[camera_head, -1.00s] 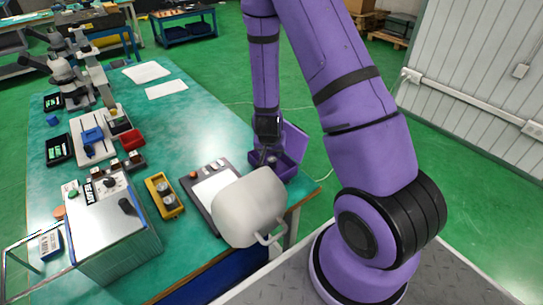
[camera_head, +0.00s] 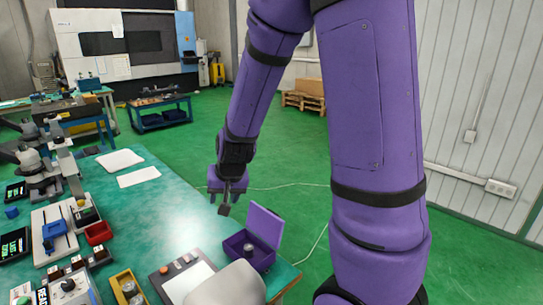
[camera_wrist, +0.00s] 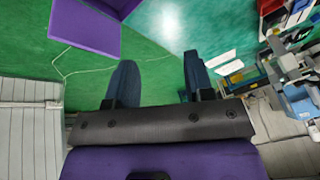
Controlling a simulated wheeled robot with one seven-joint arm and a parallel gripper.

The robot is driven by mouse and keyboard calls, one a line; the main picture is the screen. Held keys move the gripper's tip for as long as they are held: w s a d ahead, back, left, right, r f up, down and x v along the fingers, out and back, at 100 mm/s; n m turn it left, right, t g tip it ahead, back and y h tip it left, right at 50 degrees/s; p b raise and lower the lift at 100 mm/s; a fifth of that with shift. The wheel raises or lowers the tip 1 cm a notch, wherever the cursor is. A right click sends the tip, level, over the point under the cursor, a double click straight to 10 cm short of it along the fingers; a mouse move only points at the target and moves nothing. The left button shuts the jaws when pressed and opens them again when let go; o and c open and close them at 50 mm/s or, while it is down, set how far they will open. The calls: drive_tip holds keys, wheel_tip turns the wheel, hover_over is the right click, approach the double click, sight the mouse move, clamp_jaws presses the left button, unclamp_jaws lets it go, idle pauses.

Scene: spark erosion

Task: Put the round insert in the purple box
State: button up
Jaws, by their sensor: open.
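The purple box (camera_head: 262,262) stands at the near right corner of the green table with its lid (camera_head: 265,224) raised. A small grey round piece, which looks like the round insert (camera_head: 248,247), sits inside it. My gripper (camera_head: 224,209) is above and beyond the box, to its left in the head view, clear of it. In the wrist view my gripper (camera_wrist: 160,77) has its two fingers well apart with nothing between them. The purple box's lid (camera_wrist: 82,28) shows at the upper left there; the box inside is mostly cut off.
A yellow holder (camera_head: 121,280) with grey round pieces stands on the table to the left. A panel with a white sheet (camera_head: 189,281) lies between it and the box. A pale rounded object (camera_head: 228,287) partly hides the panel. The table's middle is clear.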

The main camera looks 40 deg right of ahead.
drive_tip(key=s+a+r+n, duration=0.3)
drive_tip(key=s+r+n, duration=0.2)
drive_tip(key=s+r, duration=1.5)
drive_tip(key=shift+s+r+n, duration=0.15)
drive_tip(key=shift+s+n, duration=0.15)
drive_tip(key=shift+s, duration=0.85)
